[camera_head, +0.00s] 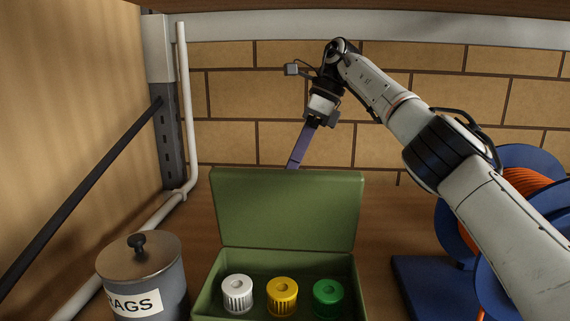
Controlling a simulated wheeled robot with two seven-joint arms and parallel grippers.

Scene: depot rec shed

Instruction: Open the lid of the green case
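The green case (286,259) stands on the wooden surface at the bottom middle of the head view. Its lid (287,211) stands raised, close to upright, at the back of the case. Inside the case are a white (237,294), a yellow (282,297) and a green ribbed cap-like piece (328,299). My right gripper (297,158) points down behind the lid's top edge, with its purple finger showing above it. The fingertips' lower end may be hidden by the lid, and I cannot tell whether they touch it. My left gripper is out of view.
A grey canister labelled RAGS (150,281) with a brown lid stands left of the case. A blue reel with orange cord (523,184) stands at the right, partly behind my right arm. A brick wall (232,95) closes the back, and a pale pipe (187,110) runs down the left.

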